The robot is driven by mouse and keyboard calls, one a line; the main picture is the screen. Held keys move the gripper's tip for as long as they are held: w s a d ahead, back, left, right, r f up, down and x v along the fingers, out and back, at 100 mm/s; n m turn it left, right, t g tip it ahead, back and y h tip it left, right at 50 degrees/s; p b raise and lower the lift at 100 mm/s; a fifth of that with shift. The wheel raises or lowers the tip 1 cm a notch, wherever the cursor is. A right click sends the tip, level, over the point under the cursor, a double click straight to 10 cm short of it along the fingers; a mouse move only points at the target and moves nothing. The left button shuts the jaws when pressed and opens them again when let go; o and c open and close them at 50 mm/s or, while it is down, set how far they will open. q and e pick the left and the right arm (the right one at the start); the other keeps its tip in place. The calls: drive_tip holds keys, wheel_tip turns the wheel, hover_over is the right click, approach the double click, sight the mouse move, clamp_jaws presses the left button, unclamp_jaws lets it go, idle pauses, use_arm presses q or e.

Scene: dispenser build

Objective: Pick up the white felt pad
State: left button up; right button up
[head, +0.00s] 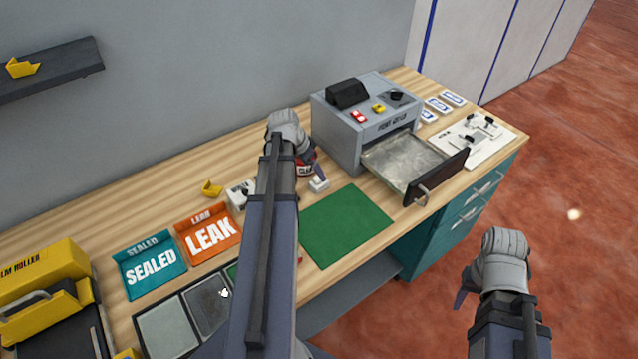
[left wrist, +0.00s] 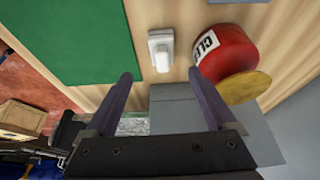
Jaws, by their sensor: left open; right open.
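A small white block, which looks like the white felt pad (head: 319,184), lies on the wooden bench between the red pot and the green mat. It also shows in the left wrist view (left wrist: 161,50), with a raised strip on a flat base. My left gripper (head: 315,168) is open and empty above the bench. In the left wrist view its fingertips (left wrist: 160,74) are spread, with the white block just beyond the gap between them. My right gripper (head: 465,292) is open and empty, off the bench's front edge over the red floor; one finger is hidden.
The red pot (left wrist: 225,55) stands close beside the block. A grey machine (head: 365,120) with an open drawer (head: 405,165) is behind to the right. The green mat (head: 345,225) is bare. Teal and orange trays (head: 210,236) lie left of my left arm.

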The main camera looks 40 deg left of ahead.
sight(317, 177)
use_arm(q)
drive_tip(key=shift+a+b+x, duration=0.15)
drive_tip(key=shift+b+x, duration=1.75)
drive_tip(key=shift+x, duration=0.1)
drive_tip(key=shift+a+b+x, duration=0.15)
drive_tip(key=shift+b+x, duration=1.7)
drive_tip(key=shift+x, duration=0.1)
drive_tip(key=shift+s, duration=0.1)
clamp_jaws()
wheel_tip(317, 177, up, 10)
drive_tip(key=p, duration=1)
